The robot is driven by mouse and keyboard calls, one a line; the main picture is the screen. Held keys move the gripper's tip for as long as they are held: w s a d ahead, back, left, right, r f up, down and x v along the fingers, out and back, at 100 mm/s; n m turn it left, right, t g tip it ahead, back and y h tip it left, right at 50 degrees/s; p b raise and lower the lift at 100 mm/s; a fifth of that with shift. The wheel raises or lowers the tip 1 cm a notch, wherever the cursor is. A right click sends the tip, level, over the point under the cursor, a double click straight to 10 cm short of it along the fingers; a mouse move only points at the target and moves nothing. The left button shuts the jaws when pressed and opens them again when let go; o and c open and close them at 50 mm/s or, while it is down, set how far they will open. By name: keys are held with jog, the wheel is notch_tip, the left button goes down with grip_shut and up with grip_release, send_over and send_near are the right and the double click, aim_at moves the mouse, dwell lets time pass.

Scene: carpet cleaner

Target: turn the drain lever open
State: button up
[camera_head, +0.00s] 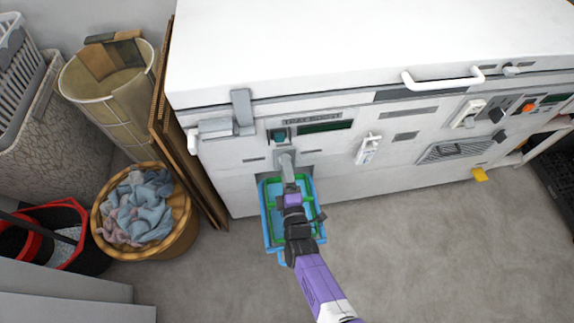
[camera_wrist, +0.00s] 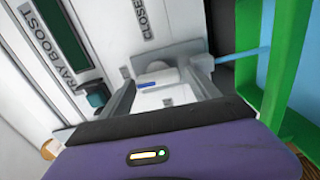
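The drain lever appears to be the grey piece (camera_head: 286,160) low on the front of the white machine, just beyond my gripper (camera_head: 290,184). In the wrist view a pale rounded piece (camera_wrist: 156,74) with a blue mark below it lies between the two fingers of my gripper (camera_wrist: 165,84). The fingers are spread, with gaps at both sides of it. A "CLOSED" label (camera_wrist: 150,22) shows on the panel above it. My gripper partly hides the lever in the head view, and contact cannot be told.
A blue tray (camera_head: 268,232) with a green frame (camera_head: 311,190) lies on the floor under my gripper, close on the right in the wrist view. The white machine (camera_head: 340,50) fills the back. A laundry basket (camera_head: 168,240) stands left.

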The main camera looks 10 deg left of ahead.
jog(key=shift+o, duration=0.2)
dwell(0.3)
jog(key=p+v, duration=0.4)
jog(key=v, duration=0.5)
jog(key=shift+p, duration=0.4)
